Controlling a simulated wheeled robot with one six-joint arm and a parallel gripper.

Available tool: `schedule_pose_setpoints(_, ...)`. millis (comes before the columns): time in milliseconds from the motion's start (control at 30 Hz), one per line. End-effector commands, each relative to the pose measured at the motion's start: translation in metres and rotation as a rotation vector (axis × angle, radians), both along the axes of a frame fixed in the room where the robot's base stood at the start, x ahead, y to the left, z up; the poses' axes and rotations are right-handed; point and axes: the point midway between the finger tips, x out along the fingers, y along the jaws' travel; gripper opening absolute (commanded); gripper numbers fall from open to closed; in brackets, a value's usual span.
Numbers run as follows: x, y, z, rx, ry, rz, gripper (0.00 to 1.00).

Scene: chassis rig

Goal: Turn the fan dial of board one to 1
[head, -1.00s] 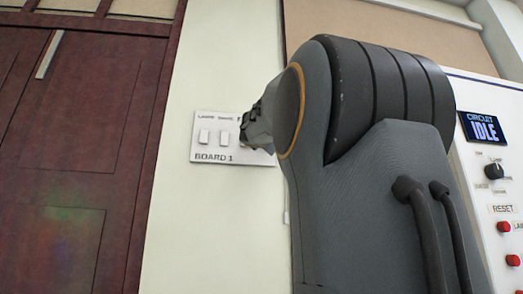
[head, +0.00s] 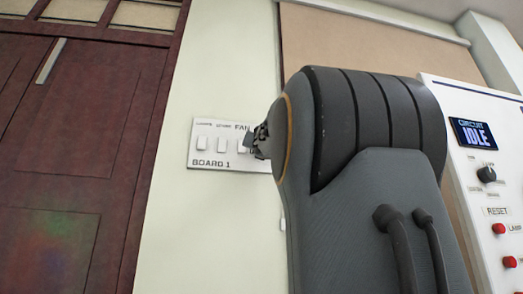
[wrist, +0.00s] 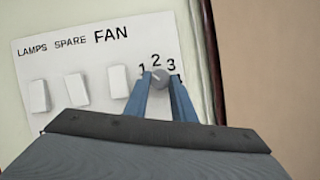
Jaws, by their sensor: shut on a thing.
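Board one is a white panel (head: 240,164) on the pale wall, marked BOARD 1 in the head view. In the wrist view the board (wrist: 60,62) shows the labels LAMPS, SPARE and FAN above white rocker switches. The fan dial (wrist: 160,74) is a small grey round knob right of the switches, with numbers 1, 2, 3 and a partly hidden 4 around it. Its pale mark appears to point up and left, near 1 or 2; I cannot tell exactly. My gripper (wrist: 161,83) is shut on the dial, one blue finger each side. In the head view my gripper (head: 262,143) hides the dial.
A dark red door (head: 75,140) is at the left. My arm fills the middle of the head view.

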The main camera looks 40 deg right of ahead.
Motion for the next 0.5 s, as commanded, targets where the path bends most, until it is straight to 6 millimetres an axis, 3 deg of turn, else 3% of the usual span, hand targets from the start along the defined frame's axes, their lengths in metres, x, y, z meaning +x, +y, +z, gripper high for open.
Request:
schedule_pose_setpoints(200,0.0,-0.0004,-0.0002,0.0,0.0,-0.001,0.01)
schedule_pose_setpoints(233,0.0,-0.0004,-0.0001,0.0,0.0,-0.001,0.28)
schedule_pose_setpoints(300,0.0,-0.0004,-0.0001,0.001,-0.001,-0.001,0.4)
schedule_pose_setpoints(500,0.0001,-0.0001,0.0,0.001,-0.001,0.0,0.42)
